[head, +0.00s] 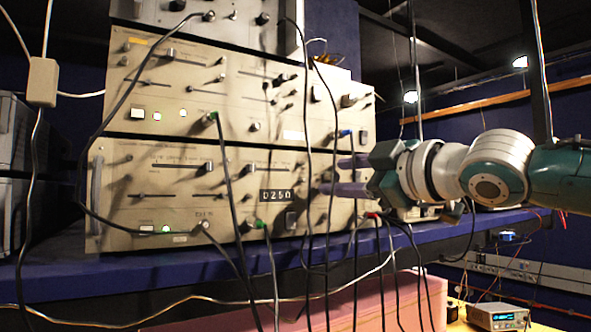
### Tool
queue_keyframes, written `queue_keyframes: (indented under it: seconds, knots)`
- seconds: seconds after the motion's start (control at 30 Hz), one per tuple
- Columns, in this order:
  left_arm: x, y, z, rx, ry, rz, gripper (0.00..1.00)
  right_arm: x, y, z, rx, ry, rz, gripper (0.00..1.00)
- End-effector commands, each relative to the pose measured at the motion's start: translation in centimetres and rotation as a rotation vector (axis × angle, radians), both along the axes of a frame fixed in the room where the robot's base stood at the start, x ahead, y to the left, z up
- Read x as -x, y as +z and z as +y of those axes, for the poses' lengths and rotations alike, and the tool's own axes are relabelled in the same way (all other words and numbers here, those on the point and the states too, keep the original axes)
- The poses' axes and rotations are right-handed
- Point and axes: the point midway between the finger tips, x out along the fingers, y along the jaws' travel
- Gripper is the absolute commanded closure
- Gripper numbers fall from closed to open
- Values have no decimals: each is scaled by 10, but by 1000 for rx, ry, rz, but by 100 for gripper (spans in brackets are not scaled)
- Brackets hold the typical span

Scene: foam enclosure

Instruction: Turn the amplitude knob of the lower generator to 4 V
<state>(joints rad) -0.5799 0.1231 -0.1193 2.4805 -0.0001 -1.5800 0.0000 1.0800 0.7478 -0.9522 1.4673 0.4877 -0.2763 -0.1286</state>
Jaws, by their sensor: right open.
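The lower generator (125,178) is a beige panel with sliders, small knobs, a green light and a counter display (276,196) reading 0250. I cannot tell which of its knobs is the amplitude knob, and its scale is too small to read. My right gripper (328,175) comes in from the right at the lower generator's right part. Its two purple fingers are open, one above the other, pointing left across the panel. They hide part of the controls there. Whether they touch a knob I cannot tell. My left gripper is out of view.
The upper generator (240,95), a similar beige panel, sits directly above, with a grey unit (232,14) on top. Several dark cables hang in front of both panels, close to my right gripper. The blue shelf (50,280) carries the stack. A small meter (497,318) is lower right.

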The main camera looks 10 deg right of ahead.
Motion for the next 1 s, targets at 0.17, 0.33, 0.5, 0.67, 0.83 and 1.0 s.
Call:
queue_keyframes:
  seconds: [0.17, 0.33, 0.5, 0.67, 0.83, 1.0]
  knots:
    - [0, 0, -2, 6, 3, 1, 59, 0, 0, 0, 0, 0, 0, 45]
    - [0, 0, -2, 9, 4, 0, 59, 0, 0, 0, 0, 0, 0, 63]
    - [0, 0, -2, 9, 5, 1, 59, 0, 0, 0, 0, -1, 1, 82]
    - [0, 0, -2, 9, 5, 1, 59, 0, 0, 0, 0, -1, 1, 100]
    - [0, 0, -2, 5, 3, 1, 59, 0, 0, 0, 0, -1, 1, 100]
    - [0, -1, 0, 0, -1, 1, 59, 0, 0, 0, -1, -1, 1, 100]
